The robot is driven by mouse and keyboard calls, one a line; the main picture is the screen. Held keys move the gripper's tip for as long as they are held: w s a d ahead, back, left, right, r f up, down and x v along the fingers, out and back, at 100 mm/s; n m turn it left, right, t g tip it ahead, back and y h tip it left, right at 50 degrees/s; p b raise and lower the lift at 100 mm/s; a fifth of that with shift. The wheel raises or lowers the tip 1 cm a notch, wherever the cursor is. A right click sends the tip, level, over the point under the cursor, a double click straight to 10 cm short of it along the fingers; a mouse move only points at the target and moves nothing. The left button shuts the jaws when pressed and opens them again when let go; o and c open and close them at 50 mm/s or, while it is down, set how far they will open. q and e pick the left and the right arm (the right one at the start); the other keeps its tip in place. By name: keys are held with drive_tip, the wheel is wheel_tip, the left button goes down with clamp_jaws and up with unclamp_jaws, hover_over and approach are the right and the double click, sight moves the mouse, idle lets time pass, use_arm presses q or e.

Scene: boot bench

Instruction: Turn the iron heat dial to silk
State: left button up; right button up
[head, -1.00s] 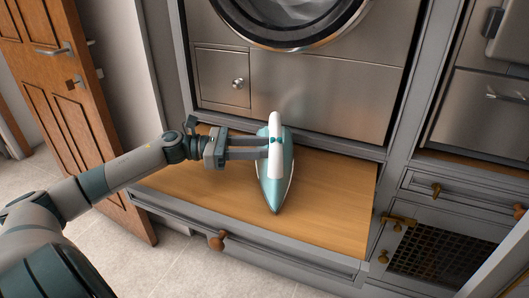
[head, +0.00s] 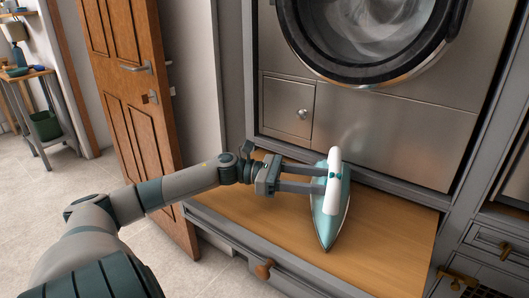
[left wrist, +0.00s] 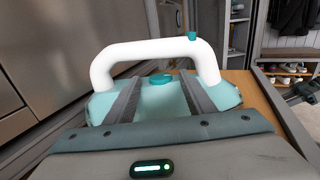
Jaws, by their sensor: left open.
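The iron (head: 326,225), teal with a white handle (head: 334,180), stands on the wooden board with its pointed end toward me. In the left wrist view its white handle (left wrist: 150,50) arches over the teal body (left wrist: 230,95). A round teal dial (left wrist: 161,79) sits on the body below the handle arch. A small teal button (left wrist: 191,36) is on the handle. My left gripper (head: 326,180) is open, its two fingers reaching the iron from the left. In the left wrist view the fingertips (left wrist: 158,83) lie either side of the dial; contact cannot be told. My right gripper is out of view.
The wooden board (head: 390,232) is bare around the iron. A washing machine (head: 390,120) rises behind it. An open wooden door (head: 130,90) stands left, near my left arm. A drawer with a wooden knob (head: 264,269) is below the board.

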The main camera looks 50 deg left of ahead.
use_arm(q)
drive_tip(key=v, duration=1.5)
drive_tip(key=shift+s+a+r, duration=0.1)
drive_tip(key=shift+s+a, duration=0.15)
drive_tip(key=shift+a, duration=0.05)
drive_tip(key=shift+s+a, duration=0.15)
